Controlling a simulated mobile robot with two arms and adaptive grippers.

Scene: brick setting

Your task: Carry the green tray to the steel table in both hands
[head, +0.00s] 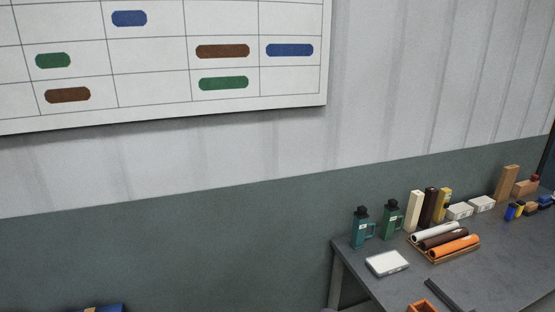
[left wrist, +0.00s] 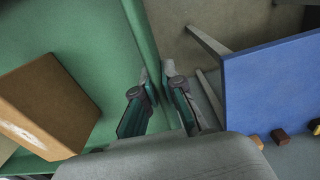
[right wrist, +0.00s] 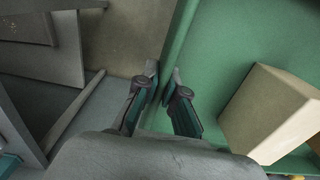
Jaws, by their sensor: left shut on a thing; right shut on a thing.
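The green tray (left wrist: 95,30) fills the left side of the left wrist view, and it also fills the right side of the right wrist view (right wrist: 240,40). My left gripper (left wrist: 156,72) is shut on one wall of the tray. My right gripper (right wrist: 163,72) is shut on another part of its wall. A brown box lies in the tray in the left wrist view (left wrist: 50,100); a tan box (right wrist: 265,110) lies in it in the right wrist view. The head view shows neither tray nor grippers. A grey table (head: 400,280), perhaps the steel one, stands at its lower right.
The grey table bears two green-teal jugs (head: 390,218), a white box (head: 387,262), a rack with rolls (head: 440,240) and several other items. A blue panel (left wrist: 275,85) stands close right of my left gripper. A whiteboard (head: 160,75) hangs on the wall.

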